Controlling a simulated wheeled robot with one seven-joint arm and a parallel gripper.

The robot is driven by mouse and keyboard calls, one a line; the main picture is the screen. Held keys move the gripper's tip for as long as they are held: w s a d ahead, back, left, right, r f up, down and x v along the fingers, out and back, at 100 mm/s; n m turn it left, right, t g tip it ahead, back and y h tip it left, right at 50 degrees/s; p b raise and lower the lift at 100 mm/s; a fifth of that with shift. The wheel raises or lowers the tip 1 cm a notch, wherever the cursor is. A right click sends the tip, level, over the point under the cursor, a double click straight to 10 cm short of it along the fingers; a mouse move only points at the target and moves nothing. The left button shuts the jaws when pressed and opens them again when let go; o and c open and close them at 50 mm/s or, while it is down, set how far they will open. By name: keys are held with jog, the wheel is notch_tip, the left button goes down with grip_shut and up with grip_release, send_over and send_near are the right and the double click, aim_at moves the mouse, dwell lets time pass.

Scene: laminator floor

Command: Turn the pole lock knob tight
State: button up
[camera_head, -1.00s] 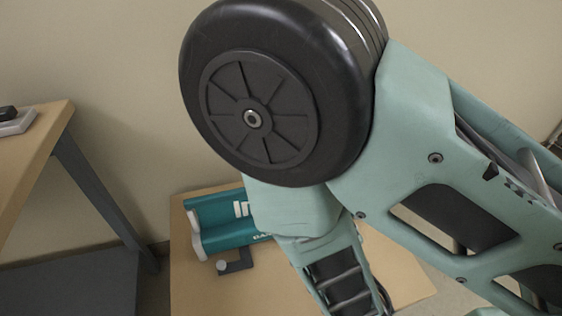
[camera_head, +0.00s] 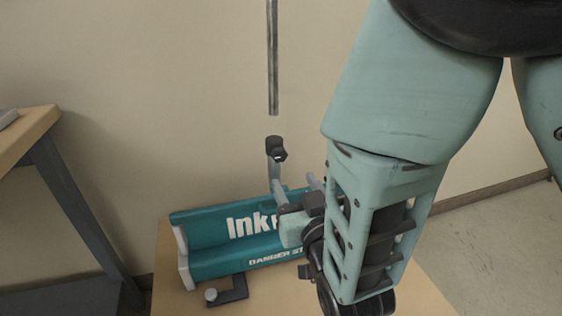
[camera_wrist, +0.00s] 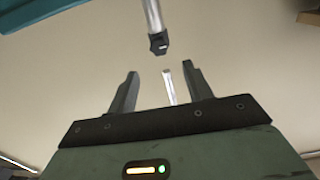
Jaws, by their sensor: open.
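The pole lock, a small black collar with a knob (camera_head: 276,149), sits at the top of a short grey lower pole (camera_head: 274,172) rising from the teal banner stand base (camera_head: 195,247). A grey upper pole (camera_head: 272,60) stands above it, with a gap in view between them. My gripper (camera_head: 297,186) is open and empty, below and right of the lock in the head view. In the wrist view the lock (camera_wrist: 158,43) is beyond the fingertips (camera_wrist: 160,70), roughly centred and not touched. The upper pole (camera_wrist: 169,85) shows between the fingers.
The base lies on a wooden table (camera_head: 175,295) with a black bracket (camera_head: 230,291) with a pale knob at its front left. Another table (camera_head: 35,130) stands at the left. A plain wall is behind the pole.

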aim_at(280, 156)
jog(key=b+x, duration=0.4)
jog(key=x, duration=0.6)
jog(key=shift+w+d, duration=0.1)
jog(key=c, duration=0.9)
